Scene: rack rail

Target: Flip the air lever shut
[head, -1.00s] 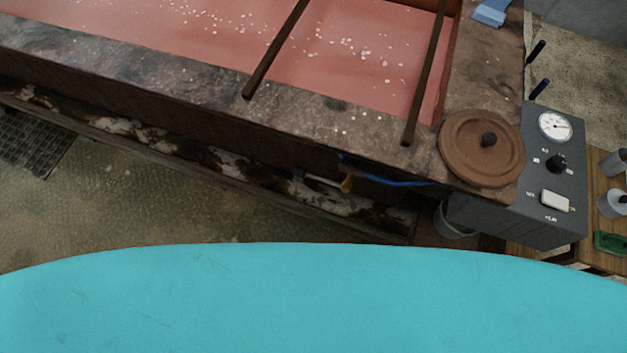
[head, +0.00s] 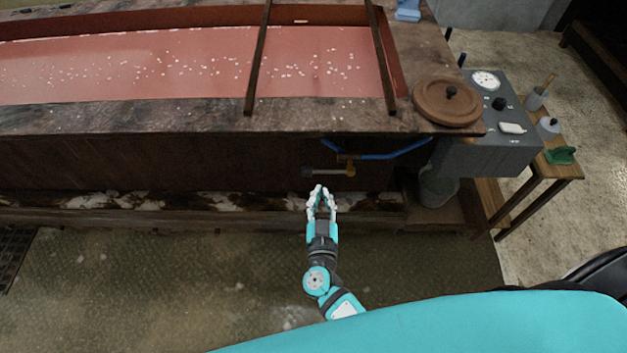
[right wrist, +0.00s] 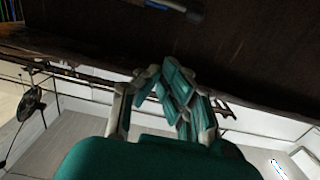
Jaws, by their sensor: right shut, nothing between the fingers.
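My left gripper is not in view.
A grey control box (head: 490,130) with a gauge stands right of the tank, with a bucket (head: 437,187) below it. A round brown lid (head: 446,102) lies on the tank's rim. A small wooden table (head: 545,172) stands farther right. The floor before the tank is clear.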

